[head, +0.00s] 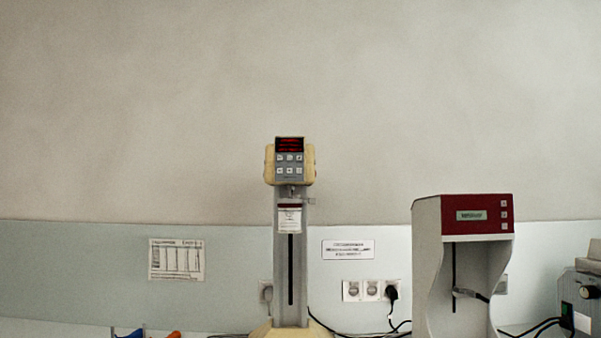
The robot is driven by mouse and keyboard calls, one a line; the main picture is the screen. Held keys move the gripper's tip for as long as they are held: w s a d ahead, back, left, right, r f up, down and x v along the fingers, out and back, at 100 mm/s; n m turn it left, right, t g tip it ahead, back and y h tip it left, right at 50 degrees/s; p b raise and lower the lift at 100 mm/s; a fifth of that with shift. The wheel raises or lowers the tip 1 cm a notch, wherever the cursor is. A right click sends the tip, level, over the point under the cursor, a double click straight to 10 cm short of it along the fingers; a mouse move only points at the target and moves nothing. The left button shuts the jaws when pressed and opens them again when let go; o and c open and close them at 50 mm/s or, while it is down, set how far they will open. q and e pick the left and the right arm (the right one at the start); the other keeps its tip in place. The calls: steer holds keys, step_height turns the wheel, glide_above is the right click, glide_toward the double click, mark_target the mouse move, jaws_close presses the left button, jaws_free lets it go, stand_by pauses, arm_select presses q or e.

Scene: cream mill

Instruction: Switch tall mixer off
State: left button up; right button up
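The tall mixer (290,240) stands near the middle of the head view, upright against the wall. It has a grey column and a cream head (269,166) with a panel of several small buttons (289,164). Its dark display (289,144) is lit with red characters, too small to read. A white label (289,219) sits on the column below the head. The foot of its cream base is cut off by the lower picture edge. Neither of my grippers shows in this view.
A shorter white machine with a red top panel (477,214) stands to the right. Wall sockets (361,291) with a black plug and cables lie between them. A dark grey device (580,298) is at the right edge. Blue and orange items (172,334) peek in at lower left.

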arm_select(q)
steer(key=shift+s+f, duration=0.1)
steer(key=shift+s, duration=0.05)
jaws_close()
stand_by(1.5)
